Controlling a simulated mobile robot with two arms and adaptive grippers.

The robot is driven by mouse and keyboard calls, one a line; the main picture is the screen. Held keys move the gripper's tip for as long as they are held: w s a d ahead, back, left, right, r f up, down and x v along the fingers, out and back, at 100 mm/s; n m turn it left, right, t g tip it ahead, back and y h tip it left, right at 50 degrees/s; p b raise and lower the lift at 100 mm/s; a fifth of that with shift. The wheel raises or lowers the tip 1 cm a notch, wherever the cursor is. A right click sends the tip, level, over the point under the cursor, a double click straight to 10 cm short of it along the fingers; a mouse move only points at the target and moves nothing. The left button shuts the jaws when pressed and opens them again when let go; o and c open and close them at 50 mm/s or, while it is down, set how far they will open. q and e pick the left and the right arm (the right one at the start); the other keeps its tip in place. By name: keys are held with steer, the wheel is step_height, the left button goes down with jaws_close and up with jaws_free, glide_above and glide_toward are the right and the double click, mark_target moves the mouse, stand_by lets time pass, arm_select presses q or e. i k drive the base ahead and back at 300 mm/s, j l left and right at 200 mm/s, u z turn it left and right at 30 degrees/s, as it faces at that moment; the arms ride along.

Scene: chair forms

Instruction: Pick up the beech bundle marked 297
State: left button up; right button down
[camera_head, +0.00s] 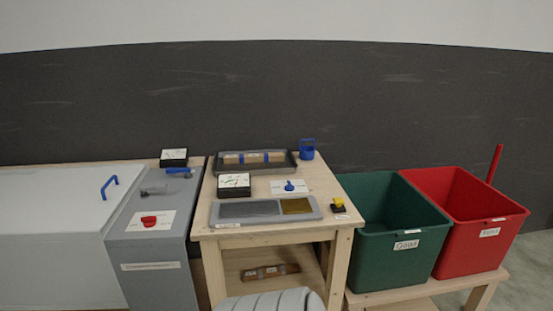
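A dark tray (221,172) at the back of the wooden table holds a row of light tan wooden bundles (254,158) with blue bands and small white labels. The labels are too small to read, so I cannot tell which bundle is marked 297. A darker brown bundle (270,271) with pale labels lies on the table's lower shelf; its number is also unreadable.
The wooden table (335,218) also bears a grey panel (248,210), a gauge box (234,184), a blue knob (290,187) and a blue holder (307,148). A grey cabinet (155,250) stands left; green (395,250) and red (480,252) bins stand right.

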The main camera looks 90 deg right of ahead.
mark_target(276, 157)
steer(key=z, duration=1.9)
